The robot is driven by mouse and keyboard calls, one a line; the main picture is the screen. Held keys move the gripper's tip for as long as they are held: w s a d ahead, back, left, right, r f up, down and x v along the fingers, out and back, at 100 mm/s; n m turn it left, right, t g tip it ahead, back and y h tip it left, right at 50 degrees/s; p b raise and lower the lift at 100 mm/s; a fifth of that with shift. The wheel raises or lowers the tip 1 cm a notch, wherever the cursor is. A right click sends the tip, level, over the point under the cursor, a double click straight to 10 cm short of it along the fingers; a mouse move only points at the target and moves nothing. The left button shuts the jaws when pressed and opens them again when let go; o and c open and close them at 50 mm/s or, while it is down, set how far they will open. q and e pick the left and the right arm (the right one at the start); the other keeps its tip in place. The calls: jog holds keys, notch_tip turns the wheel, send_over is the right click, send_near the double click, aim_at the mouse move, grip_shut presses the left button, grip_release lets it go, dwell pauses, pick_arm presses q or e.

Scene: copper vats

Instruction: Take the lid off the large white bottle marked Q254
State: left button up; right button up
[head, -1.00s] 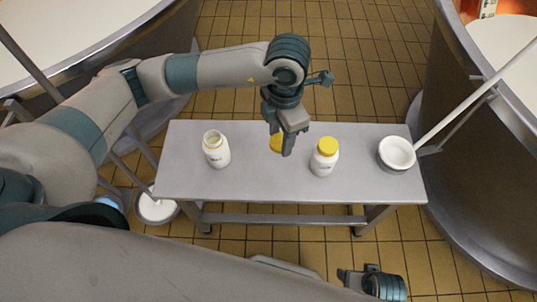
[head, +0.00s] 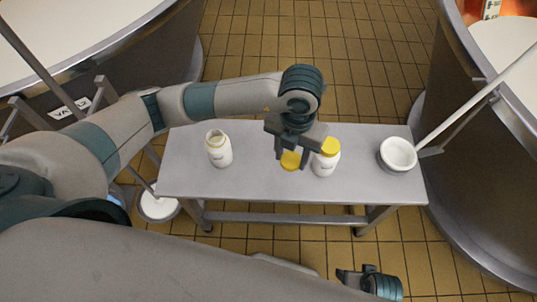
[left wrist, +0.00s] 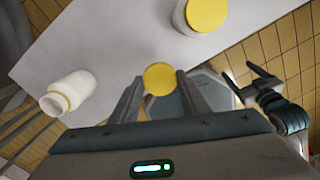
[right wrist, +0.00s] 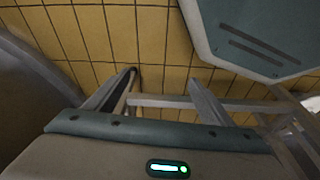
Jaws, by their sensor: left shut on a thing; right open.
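My left gripper (head: 291,160) is shut on a yellow lid (head: 290,161) above the middle of the grey bench (head: 250,187). The lid also shows between the fingers in the left wrist view (left wrist: 159,79). A white bottle (head: 218,150) stands upright and open at the bench's left; it also shows in the left wrist view (left wrist: 68,93). A second white bottle (head: 324,164) with a yellow lid stands just right of my left gripper. The bottle markings are too small to read. My right gripper (right wrist: 160,95) is open and empty, below the bench in the head view.
A white bowl (head: 398,154) sits at the bench's right end. Large metal vats (head: 490,150) stand on both sides. A white-topped container (head: 157,208) is on the tiled floor at lower left. The bench between the open bottle and my left gripper is clear.

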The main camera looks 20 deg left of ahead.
pick_arm(q)
send_over(260, 156)
jog(key=f, duration=0.6)
jog(key=shift+s+d+f+p, duration=0.15)
jog(key=shift+s+d+p, duration=0.15)
jog(key=shift+s+d, duration=0.1)
jog(key=shift+w+a+f, duration=0.3)
jog(key=shift+a+f, duration=0.05)
jog(key=shift+a, duration=0.1)
pick_arm(e)
jog(key=shift+s+f, duration=0.2)
jog(key=shift+f, duration=0.85)
jog(key=shift+w+r, duration=0.1)
pick_arm(q)
jog(key=shift+f, duration=0.25)
notch_tip(260, 156, down, 3)
jog(key=shift+r, duration=0.1)
jog(key=shift+f, duration=0.3)
pick_arm(e)
jog(key=shift+f, duration=0.45)
